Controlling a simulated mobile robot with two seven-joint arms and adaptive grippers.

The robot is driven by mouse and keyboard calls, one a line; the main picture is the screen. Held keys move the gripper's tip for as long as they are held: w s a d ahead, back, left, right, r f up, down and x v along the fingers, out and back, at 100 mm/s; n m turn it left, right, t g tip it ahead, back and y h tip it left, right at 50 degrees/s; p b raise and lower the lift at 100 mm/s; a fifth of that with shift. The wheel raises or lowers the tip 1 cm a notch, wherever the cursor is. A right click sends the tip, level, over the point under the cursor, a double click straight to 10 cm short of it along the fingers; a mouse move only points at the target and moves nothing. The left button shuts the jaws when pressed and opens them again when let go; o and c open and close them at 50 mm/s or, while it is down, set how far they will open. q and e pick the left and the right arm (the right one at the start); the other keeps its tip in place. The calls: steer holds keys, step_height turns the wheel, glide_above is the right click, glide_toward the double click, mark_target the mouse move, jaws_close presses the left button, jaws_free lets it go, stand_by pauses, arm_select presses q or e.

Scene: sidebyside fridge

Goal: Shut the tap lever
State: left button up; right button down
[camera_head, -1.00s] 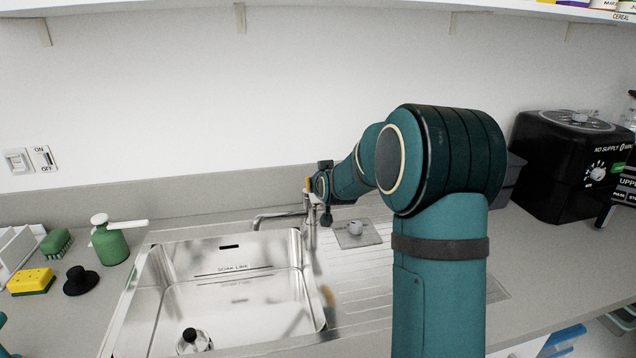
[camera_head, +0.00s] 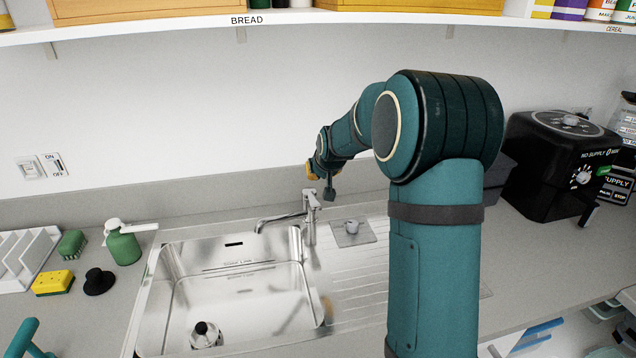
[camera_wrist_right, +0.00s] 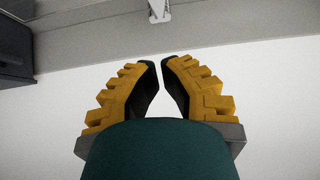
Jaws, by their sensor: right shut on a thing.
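The metal tap (camera_head: 309,228) stands behind the sink's right rear corner, with its spout over the basin. Its lever (camera_head: 311,194) is on top, small and pale; its exact angle is hard to tell. My right gripper (camera_head: 324,182) is just above and right of the tap top in the head view. In the right wrist view, my right gripper's yellow-backed fingers (camera_wrist_right: 160,62) are drawn close together at the tips. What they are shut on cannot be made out. A pale piece, apparently the tap (camera_wrist_right: 159,10), lies beyond the tips. My left gripper is out of view.
The steel sink (camera_head: 160,300) is in front of the tap. A small grey mat (camera_head: 366,238) with a cup-like item lies right of it. A green bottle (camera_head: 124,248), yellow sponge (camera_head: 53,284) and black stopper (camera_head: 98,282) are at left. A black appliance (camera_head: 560,160) stands right.

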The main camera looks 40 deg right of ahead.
steer(key=g, duration=0.1)
glide_above(316, 199)
steer(key=s, duration=0.2)
steer(key=f, duration=0.7)
steer(key=shift+w+a+f, duration=0.1)
steer(key=shift+w+a, duration=0.1)
steer(key=shift+a, duration=0.15)
step_height(316, 199, down, 3)
steer(key=shift+f, duration=0.1)
steer(key=shift+s+a+f, duration=0.1)
steer(key=shift+f, duration=0.4)
arm_select(q)
steer(key=shift+b, duration=0.35)
arm_select(e)
steer(key=shift+f, duration=0.1)
